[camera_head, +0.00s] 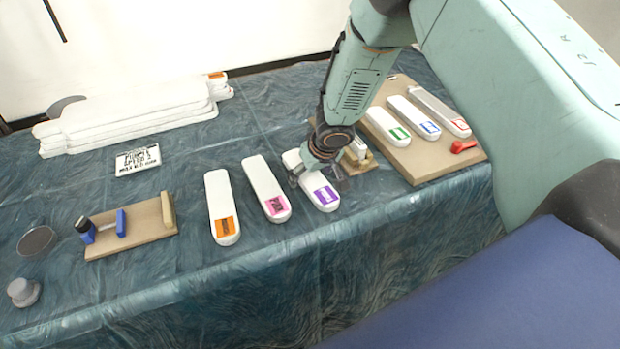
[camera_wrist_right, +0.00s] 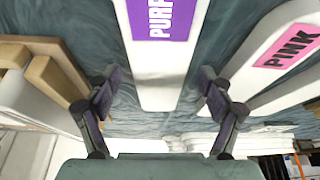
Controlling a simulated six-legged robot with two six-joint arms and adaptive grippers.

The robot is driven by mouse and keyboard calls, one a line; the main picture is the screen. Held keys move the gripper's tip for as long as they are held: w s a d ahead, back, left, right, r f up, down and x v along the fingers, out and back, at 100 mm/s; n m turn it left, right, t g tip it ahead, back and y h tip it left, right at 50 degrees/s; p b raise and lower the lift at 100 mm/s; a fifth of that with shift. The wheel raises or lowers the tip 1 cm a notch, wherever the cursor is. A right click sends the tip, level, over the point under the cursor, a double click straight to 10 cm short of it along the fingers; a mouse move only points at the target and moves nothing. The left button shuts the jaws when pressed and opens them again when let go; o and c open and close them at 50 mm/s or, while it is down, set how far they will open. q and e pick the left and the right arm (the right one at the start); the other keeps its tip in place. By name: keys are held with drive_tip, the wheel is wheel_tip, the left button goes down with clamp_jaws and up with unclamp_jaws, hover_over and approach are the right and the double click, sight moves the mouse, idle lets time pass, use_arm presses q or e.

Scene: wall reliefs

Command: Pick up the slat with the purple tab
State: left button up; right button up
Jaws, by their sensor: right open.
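The white slat with the purple tab (camera_head: 325,197) lies on the blue-green patterned cloth, at the right end of a row of three loose slats. My right gripper (camera_head: 318,178) is over this slat from above, open, with a finger on each side of it. In the right wrist view the slat (camera_wrist_right: 163,65) runs between the two open fingers (camera_wrist_right: 157,92) with a gap on both sides. The gripper and wrist hide the slat's far part in the head view. My left gripper is not in view.
The pink-tab slat (camera_head: 264,187) lies close left, then the orange-tab slat (camera_head: 221,205). A board (camera_head: 410,155) with green, blue and red-tab slats stands right. A small wooden block (camera_head: 358,157) is just right of my gripper. White stacked panels (camera_head: 135,115) lie at the back left.

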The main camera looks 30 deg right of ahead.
drive_tip(key=shift+w, duration=0.1)
drive_tip(key=shift+f, duration=0.1)
drive_tip(key=shift+c, duration=0.9)
drive_tip(key=c, duration=0.9)
drive_tip(key=shift+c, duration=1.3)
